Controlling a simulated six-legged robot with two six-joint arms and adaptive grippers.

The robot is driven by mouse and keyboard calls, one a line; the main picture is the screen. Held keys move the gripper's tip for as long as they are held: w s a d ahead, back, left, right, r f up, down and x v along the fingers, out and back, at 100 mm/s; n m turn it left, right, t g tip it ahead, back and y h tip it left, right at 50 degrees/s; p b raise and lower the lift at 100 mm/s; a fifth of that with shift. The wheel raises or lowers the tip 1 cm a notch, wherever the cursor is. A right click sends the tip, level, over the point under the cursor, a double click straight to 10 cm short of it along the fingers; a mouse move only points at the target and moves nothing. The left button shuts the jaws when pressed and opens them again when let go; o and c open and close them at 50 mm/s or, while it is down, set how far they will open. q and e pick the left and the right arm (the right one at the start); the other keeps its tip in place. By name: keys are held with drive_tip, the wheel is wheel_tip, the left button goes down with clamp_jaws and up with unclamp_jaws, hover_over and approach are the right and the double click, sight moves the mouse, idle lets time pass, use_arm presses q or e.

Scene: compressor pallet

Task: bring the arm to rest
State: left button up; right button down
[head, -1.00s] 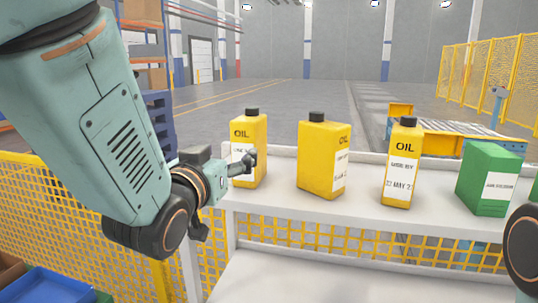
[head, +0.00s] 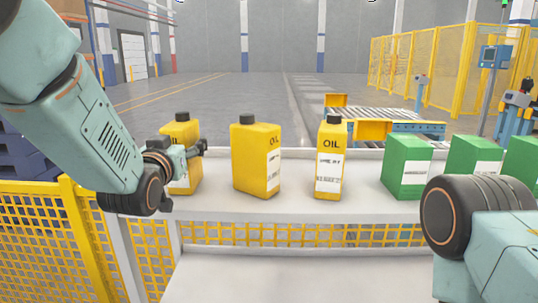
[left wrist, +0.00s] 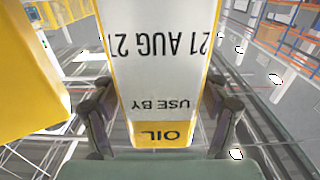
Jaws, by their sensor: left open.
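My left gripper (head: 186,172) is open in front of the leftmost yellow oil bottle (head: 181,130) on the white shelf. In the left wrist view, my two open fingers (left wrist: 160,108) stand either side of a bottle's white label (left wrist: 160,60), which reads "USE BY 21 AUG 27" upside down. I cannot tell whether they touch it.
Along the shelf (head: 300,208) stand a second oil bottle (head: 256,160), a slimmer third one (head: 329,160) and green boxes (head: 406,165). Yellow mesh fencing (head: 50,235) is at the left. A roller conveyor (head: 370,114) stands behind the shelf, with open floor beyond.

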use_arm(q)
wheel_tip(320, 180, up, 2)
drive_tip(key=shift+a, duration=0.1)
drive_tip(key=shift+s+r, duration=0.15)
drive_tip(key=shift+r, duration=0.2)
drive_tip(key=shift+f, duration=0.15)
